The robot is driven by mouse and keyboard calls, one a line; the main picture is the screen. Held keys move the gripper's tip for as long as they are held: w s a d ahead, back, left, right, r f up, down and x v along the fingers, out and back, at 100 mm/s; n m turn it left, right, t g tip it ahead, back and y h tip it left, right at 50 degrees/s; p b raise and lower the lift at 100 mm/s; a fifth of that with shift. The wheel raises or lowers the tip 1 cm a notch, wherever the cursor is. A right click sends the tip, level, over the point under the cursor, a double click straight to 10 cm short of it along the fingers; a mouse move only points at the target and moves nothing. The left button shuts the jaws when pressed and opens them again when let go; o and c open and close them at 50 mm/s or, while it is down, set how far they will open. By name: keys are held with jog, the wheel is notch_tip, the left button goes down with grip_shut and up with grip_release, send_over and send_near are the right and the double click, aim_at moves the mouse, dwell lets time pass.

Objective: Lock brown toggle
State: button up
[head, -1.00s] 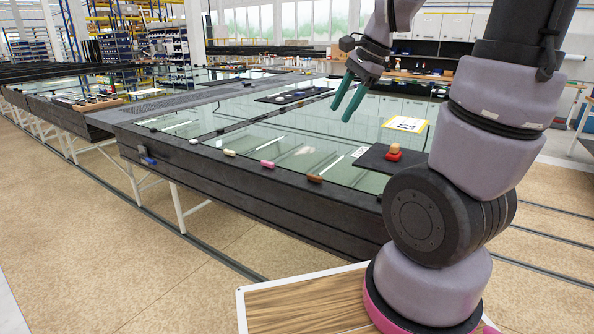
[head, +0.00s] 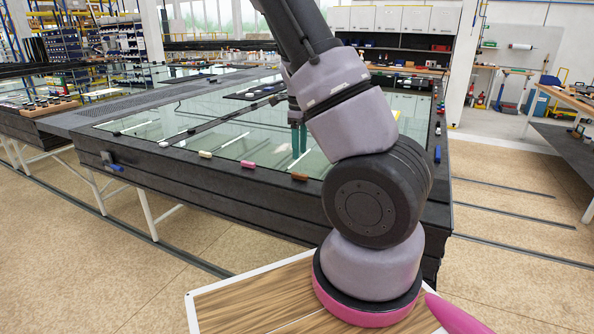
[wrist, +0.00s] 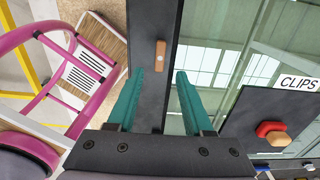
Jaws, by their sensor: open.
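The brown toggle (head: 300,176) sits on the dark frame's near edge in the head view. In the wrist view the brown toggle (wrist: 160,50) is a small tan-brown bar with a round spot at its middle. It lies lengthwise along the dark strip, beyond my fingertips and between their lines. My gripper (wrist: 160,76) is open and empty, its two teal fingers on either side of the strip. In the head view my gripper (head: 299,138) hangs over the glass behind the toggle, partly hidden by my arm.
Pink (head: 248,164) and cream (head: 205,154) toggles sit further left on the same edge. A blue toggle (head: 438,153) is on the right edge. A dark mat (wrist: 238,112) labelled CLIPS holds a red and tan piece (wrist: 272,132) right of my gripper. Open floor lies in front.

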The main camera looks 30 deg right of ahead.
aim_at(300, 174)
notch_tip(300, 174, down, 8)
jog(key=shift+r, duration=0.1)
grip_shut()
